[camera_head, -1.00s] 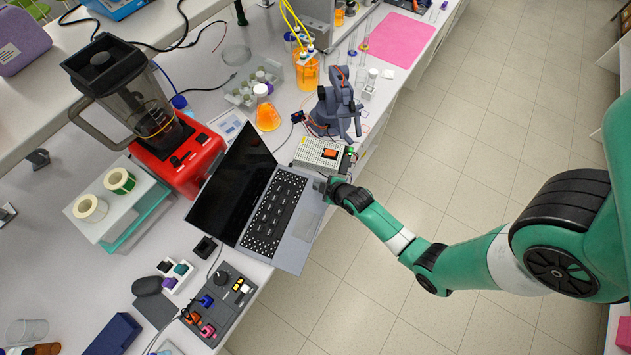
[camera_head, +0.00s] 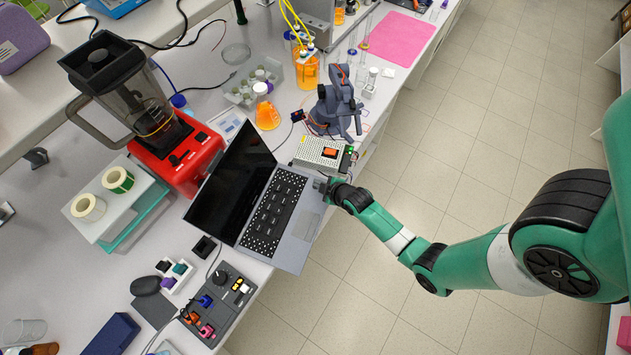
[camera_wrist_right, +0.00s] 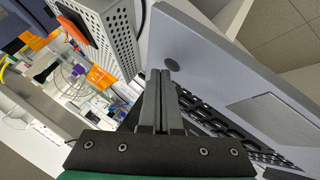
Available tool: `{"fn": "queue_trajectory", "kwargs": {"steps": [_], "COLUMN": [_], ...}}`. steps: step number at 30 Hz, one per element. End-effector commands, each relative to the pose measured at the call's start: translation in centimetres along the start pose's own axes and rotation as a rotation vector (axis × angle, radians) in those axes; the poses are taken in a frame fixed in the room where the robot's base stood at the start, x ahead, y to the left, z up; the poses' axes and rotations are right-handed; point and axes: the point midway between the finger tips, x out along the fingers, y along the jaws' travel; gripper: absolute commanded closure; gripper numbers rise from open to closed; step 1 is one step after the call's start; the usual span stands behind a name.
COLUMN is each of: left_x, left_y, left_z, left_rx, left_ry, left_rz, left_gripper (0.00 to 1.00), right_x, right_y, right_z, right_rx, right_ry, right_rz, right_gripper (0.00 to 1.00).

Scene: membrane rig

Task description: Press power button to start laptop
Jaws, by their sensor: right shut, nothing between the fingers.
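The laptop (camera_head: 305,223) lies open on the bench with a black screen (camera_head: 232,187) and a dark keyboard (camera_head: 273,215). My right gripper (camera_head: 318,185) is over the laptop's upper right corner, at the end of the keyboard. In the right wrist view the gripper (camera_wrist_right: 162,75) is shut and empty. Its tips are right by a round dark power button (camera_wrist_right: 172,64) on the laptop's grey deck. I cannot tell whether the tips touch it. My left gripper is out of view.
A perforated metal power supply (camera_head: 319,154) stands close beside the laptop's corner and the right gripper. A red blender (camera_head: 178,160) is behind the screen. A dark switch panel (camera_head: 219,300) sits near the laptop's lower left. The floor at right is clear.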

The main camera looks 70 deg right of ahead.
Motion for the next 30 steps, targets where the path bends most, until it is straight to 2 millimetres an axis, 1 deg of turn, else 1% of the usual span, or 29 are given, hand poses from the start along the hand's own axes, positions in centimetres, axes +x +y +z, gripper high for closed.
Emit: {"fn": "queue_trajectory", "kwargs": {"steps": [30], "left_x": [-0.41], "left_y": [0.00], "left_z": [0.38], "left_rx": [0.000], "left_ry": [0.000], "left_rz": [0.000], "left_gripper": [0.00], "right_x": [0.50], "right_y": [-0.33], "right_z": [0.33], "right_rx": [0.000], "right_ry": [0.001], "right_rz": [0.001], "right_gripper": [1.00]}}
